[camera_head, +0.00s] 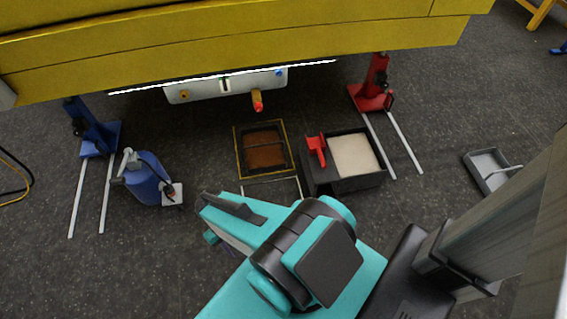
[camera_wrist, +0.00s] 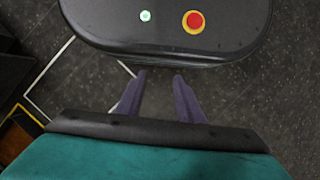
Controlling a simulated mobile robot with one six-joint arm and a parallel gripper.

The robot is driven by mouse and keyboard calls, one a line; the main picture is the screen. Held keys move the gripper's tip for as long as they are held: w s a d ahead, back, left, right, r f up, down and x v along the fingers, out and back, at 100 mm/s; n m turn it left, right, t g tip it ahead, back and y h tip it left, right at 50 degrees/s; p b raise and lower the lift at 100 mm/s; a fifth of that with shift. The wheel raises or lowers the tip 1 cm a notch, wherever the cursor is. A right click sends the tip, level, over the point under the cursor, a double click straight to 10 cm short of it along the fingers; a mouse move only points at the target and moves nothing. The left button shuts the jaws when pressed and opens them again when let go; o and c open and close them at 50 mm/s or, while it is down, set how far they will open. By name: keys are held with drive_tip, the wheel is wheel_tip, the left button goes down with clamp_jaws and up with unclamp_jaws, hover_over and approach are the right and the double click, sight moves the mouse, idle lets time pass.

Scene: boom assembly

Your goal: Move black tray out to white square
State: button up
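The black tray (camera_head: 264,147), with a brown surface inside, lies on the floor within a yellow square outline, below the yellow boom. The white square (camera_head: 272,188) is a white outline on the floor just in front of it, its near part hidden by my arm. In the wrist view, white lines (camera_wrist: 48,68) and a corner of the yellow outline (camera_wrist: 30,112) show at left. My gripper (camera_wrist: 160,76) is open and empty, its two dark fingers apart. It is nearer my base than the tray and not touching it.
A black box with pale contents (camera_head: 354,156) and a red scoop (camera_head: 317,148) stand right of the tray. A blue canister (camera_head: 146,180) is at left. Blue (camera_head: 98,138) and red (camera_head: 372,96) jacks support the boom. A grey tray (camera_head: 488,170) lies far right.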

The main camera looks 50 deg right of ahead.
drive_tip(key=w+d+f+m+t+h+b, duration=0.2)
drive_tip(key=w+d+f+m+t+b, duration=0.5)
drive_tip(key=w+d+f+b, duration=1.05)
drive_tip(key=m+t+h+b, duration=0.3)
drive_tip(key=t+h+b, duration=0.3)
drive_tip(key=h+b, duration=0.3)
approach(283, 148)
drive_tip(key=v, duration=0.3)
drive_tip(key=shift+w+d+r, duration=0.1)
drive_tip(key=shift+w+r, duration=0.05)
drive_tip(key=shift+r, duration=0.05)
drive_tip(key=shift+f+b+x, duration=0.15)
drive_tip(key=shift+b+x, duration=0.7)
drive_tip(key=shift+x, duration=2.6)
drive_tip(key=shift+f+b+x, duration=0.1)
drive_tip(key=shift+b+x, duration=0.75)
drive_tip(key=shift+x, duration=2.55)
drive_tip(key=shift+c, duration=0.3)
